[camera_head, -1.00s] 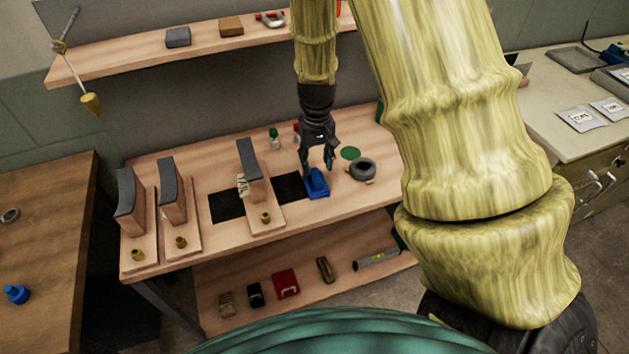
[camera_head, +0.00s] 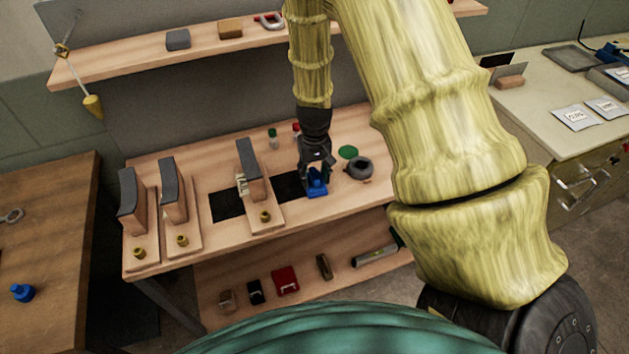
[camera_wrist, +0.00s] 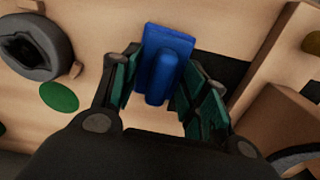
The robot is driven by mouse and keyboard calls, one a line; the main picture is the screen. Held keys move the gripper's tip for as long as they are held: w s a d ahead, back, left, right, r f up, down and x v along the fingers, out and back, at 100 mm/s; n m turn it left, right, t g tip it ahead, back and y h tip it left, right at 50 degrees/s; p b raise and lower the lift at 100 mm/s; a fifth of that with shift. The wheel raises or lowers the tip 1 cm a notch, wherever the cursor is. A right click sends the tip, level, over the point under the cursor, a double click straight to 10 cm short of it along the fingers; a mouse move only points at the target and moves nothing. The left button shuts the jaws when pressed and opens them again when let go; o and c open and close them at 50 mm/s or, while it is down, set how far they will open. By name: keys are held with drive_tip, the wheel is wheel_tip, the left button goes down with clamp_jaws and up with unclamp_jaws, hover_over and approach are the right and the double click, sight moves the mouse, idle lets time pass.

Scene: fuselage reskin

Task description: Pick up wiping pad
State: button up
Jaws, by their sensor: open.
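The wiping pad appears to be the blue block with a raised grip on top (camera_head: 317,188), lying on the wooden workbench (camera_head: 350,198) at the right end of a black strip. In the wrist view the blue pad (camera_wrist: 163,62) lies between and just beyond my fingertips. My gripper (camera_head: 316,178) is right over the pad, pointing down. In the wrist view my gripper (camera_wrist: 158,85) is open, one green-padded finger on each side of the pad's grip. I cannot tell whether the fingers touch it.
A dark grey ring-shaped object (camera_head: 359,168) and a green disc (camera_head: 348,152) lie right of the pad. A wooden stand with a dark-faced block (camera_head: 250,165) is to the left. Small bottles (camera_head: 273,139) stand behind. A shelf (camera_head: 120,70) hangs above the bench.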

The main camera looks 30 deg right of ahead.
sight(314, 173)
drive_tip(key=shift+c, duration=0.2)
clamp_jaws()
drive_tip(key=shift+w+r+b, duration=0.1)
drive_tip(key=shift+r+b, duration=0.25)
drive_tip(key=shift+r, duration=1.35)
drive_tip(key=s+r+b, duration=0.1)
drive_tip(key=s+b, duration=0.3)
drive_tip(key=s, duration=1.2)
drive_tip(key=shift+a+r, duration=0.3)
drive_tip(key=shift+a, duration=0.1)
